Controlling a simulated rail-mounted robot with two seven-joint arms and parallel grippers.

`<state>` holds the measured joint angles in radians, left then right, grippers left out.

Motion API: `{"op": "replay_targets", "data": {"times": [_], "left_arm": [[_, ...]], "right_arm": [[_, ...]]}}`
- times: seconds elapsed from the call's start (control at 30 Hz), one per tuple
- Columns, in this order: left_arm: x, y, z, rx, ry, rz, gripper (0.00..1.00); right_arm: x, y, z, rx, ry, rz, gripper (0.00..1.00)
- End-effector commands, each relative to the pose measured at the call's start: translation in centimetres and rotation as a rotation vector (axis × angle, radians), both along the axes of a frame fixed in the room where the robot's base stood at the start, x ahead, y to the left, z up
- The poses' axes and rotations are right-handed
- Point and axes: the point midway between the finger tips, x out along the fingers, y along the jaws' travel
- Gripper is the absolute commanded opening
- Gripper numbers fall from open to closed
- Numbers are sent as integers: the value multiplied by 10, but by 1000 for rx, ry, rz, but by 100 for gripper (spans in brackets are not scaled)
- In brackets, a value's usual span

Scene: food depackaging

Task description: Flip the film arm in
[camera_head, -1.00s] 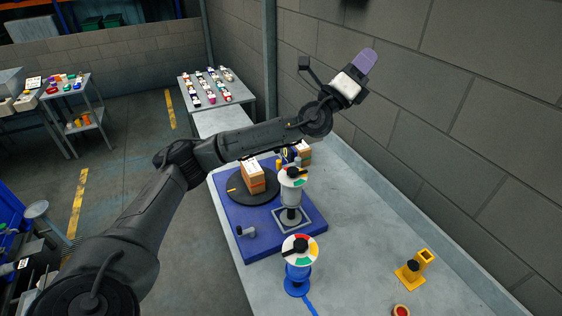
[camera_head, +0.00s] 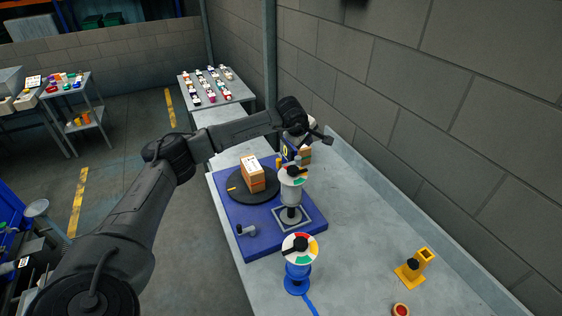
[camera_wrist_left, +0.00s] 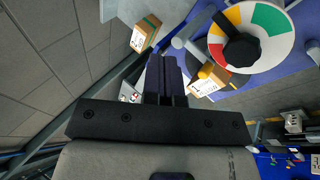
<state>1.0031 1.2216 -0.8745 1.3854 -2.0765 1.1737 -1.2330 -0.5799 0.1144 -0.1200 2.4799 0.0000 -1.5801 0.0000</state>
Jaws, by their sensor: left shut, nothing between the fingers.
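My left gripper (camera_wrist_left: 166,82) is shut and empty; its dark fingers show in the left wrist view. An orange-brown box with a white label (camera_head: 252,175) sits on the black turntable (camera_head: 235,194). The box also shows in the left wrist view (camera_wrist_left: 208,84), right of the fingers. The right gripper is not in view.
A second dial (camera_head: 300,249) stands on a blue post in front. A second box (camera_head: 305,156) sits behind. A yellow fixture (camera_head: 415,267) is at the right. The wall runs behind the bench.

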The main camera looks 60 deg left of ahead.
Motion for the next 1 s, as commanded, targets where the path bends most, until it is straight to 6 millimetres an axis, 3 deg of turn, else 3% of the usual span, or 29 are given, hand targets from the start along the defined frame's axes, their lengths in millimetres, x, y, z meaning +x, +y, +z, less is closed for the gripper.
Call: {"op": "replay_targets", "data": {"times": [0.2,0.4,1.0], "left_arm": [[-44,20,-12,181,341,-91,0],[-69,22,-15,226,542,-212,0],[-70,22,-16,251,570,-301,0]], "right_arm": [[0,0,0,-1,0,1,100],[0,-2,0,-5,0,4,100],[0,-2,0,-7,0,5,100]]}}
